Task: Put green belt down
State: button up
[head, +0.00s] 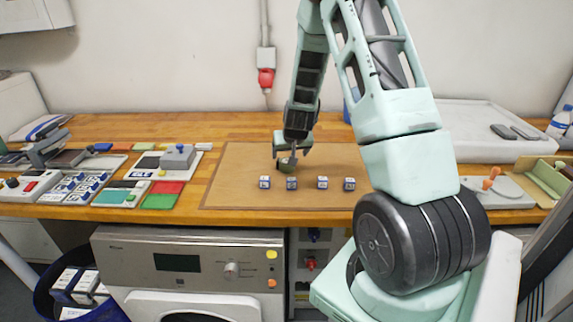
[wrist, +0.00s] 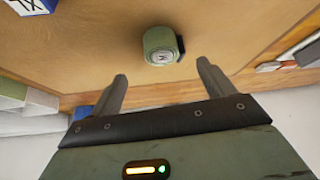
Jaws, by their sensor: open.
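The green belt (wrist: 158,42) is a small tight roll with a pale label marked with a letter on its end. It rests on the brown mat (head: 232,185), and in the head view it (head: 288,168) is partly hidden by my gripper. My gripper (wrist: 162,80) is open, and its two fingers are apart with nothing between them. In the wrist view the roll lies just beyond the fingertips, clear of both. In the head view my gripper (head: 286,157) is right at the roll.
Several small white-and-blue size cubes (head: 322,183) stand in a row along the front of the mat. Colour swatches and small devices (head: 178,158) crowd the bench to the left. A white tray (head: 470,115) is on the right. The mat's left side is bare.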

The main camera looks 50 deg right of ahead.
aim_at(287, 165)
jog(key=shift+p+x, duration=1.3)
jog(key=shift+x, duration=2.3)
jog(key=shift+a, duration=0.2)
jog(key=c, duration=1.2)
jog(key=shift+r, duration=0.1)
